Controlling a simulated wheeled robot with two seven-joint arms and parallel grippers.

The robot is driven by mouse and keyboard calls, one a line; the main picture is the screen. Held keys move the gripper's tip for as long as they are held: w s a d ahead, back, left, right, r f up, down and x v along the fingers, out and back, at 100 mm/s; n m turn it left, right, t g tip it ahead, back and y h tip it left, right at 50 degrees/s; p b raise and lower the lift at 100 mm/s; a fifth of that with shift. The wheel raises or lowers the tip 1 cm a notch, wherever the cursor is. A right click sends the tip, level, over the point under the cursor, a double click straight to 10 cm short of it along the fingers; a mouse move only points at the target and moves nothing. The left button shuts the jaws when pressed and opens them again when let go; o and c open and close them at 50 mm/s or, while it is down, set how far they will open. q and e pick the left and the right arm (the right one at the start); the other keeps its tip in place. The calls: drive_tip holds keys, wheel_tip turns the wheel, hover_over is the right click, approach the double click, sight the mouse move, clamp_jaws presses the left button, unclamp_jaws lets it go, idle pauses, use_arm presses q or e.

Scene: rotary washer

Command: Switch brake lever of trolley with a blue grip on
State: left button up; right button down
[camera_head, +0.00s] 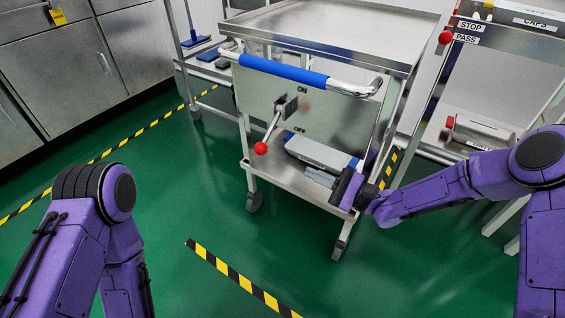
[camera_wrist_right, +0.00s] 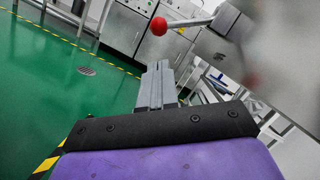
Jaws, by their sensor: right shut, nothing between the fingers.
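The trolley (camera_head: 275,183) stands in the middle of the head view, with a blue grip (camera_head: 284,70) on its push bar. Its brake lever (camera_head: 272,127) comes out of a pivot on the front panel and slants down-left to a red ball knob (camera_head: 261,148). ON is printed above the pivot and OFF below it. My right gripper (camera_head: 308,173) is shut and empty, low in front of the panel, right of and below the knob. In the right wrist view its closed fingers (camera_wrist_right: 158,68) point toward the knob (camera_wrist_right: 159,26), apart from it. My left arm shows, but its gripper does not.
Metal cabinets (camera_head: 75,65) line the left. Green floor is open in front.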

sight(267, 136)
drive_tip(key=b+x, duration=0.3)
drive_tip(key=x, duration=0.7)
